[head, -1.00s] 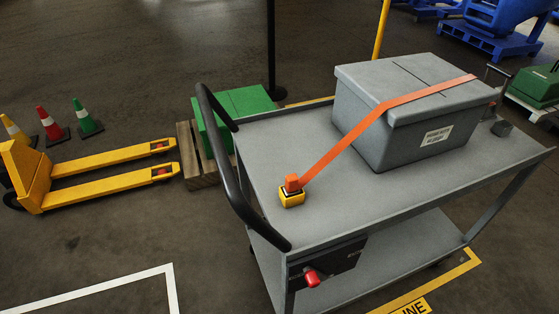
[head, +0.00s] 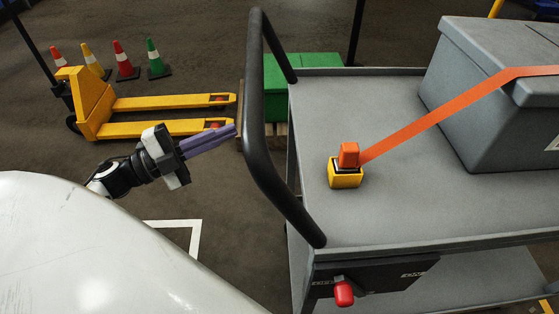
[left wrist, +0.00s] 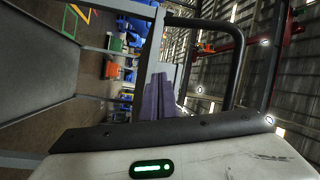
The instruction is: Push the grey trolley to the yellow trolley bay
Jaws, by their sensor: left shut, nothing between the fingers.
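The grey trolley (head: 318,115) stands close in front, its black push handle (head: 262,130) at its left end. A grey lidded box (head: 500,95) sits on its top deck under an orange strap (head: 440,118). The strap runs to a yellow and orange buckle (head: 345,172). My left gripper (head: 234,130) has its purple fingers shut and empty, pointing right at the handle; they look just left of it, and I cannot tell if they touch. The fingers also show in the left wrist view (left wrist: 160,98). The right gripper is not in view. The yellow bay is not clearly identifiable.
A yellow pallet jack (head: 95,100) stands left, with several cones (head: 122,62) behind it. A green box (head: 277,88) sits on a pallet beyond the handle. White floor lines (head: 194,240) lie left of the trolley. Yellow floor marking (head: 549,304) shows at bottom right.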

